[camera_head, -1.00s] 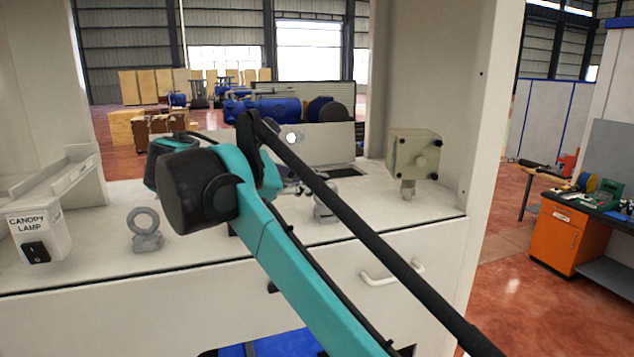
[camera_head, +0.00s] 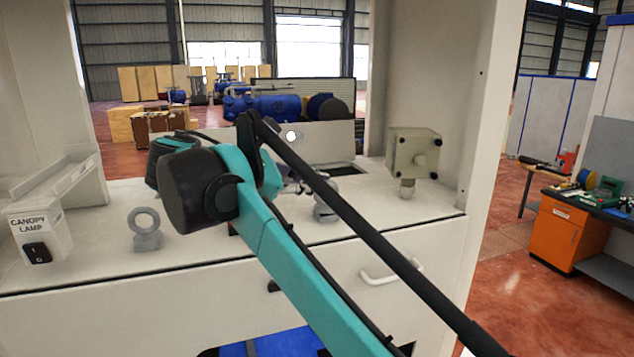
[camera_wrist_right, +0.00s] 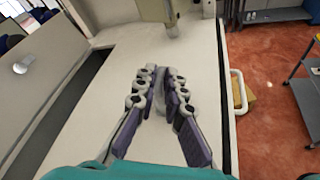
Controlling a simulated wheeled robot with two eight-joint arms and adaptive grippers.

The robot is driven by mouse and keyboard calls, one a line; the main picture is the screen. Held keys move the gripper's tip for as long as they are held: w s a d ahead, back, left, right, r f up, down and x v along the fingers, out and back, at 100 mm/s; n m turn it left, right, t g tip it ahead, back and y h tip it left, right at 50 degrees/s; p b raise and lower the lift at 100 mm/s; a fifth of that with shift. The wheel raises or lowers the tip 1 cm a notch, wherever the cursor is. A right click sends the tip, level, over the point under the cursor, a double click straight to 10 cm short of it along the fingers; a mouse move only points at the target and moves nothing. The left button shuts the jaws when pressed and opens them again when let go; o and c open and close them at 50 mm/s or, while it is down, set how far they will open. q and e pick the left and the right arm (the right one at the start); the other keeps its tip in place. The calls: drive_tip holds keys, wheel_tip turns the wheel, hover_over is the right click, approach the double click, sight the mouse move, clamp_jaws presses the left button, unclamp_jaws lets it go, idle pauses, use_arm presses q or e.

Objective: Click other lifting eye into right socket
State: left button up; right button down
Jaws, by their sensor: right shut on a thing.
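One grey lifting eye (camera_head: 146,221) stands upright on the left of the white worktop, its ring above a grey base. My right gripper (camera_wrist_right: 161,78) is shut on the other lifting eye (camera_wrist_right: 160,100), a pale grey piece between its purple-padded fingers, low over the worktop. In the head view my teal and black right arm hides most of this gripper. A grey fitting (camera_head: 326,212) shows just beyond the arm, at the right socket's place. I cannot tell whether the held eye is seated in it. My left gripper is not in view.
The white worktop (camera_head: 190,255) has a canopy lamp switch box (camera_head: 38,240) at left and a beige box on a stem (camera_head: 413,155) at right. Posts flank the worktop. A drawer handle (camera_head: 392,272) sticks out in front. An orange cabinet (camera_head: 567,235) stands farther right.

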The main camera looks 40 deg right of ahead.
drive_tip(key=shift+f, duration=0.3)
idle(0.6)
drive_tip(key=c, duration=1)
unclamp_jaws()
drive_tip(key=shift+c, duration=0.2)
drive_tip(key=shift+p+v, duration=1.15)
drive_tip(key=shift+v, duration=1.9)
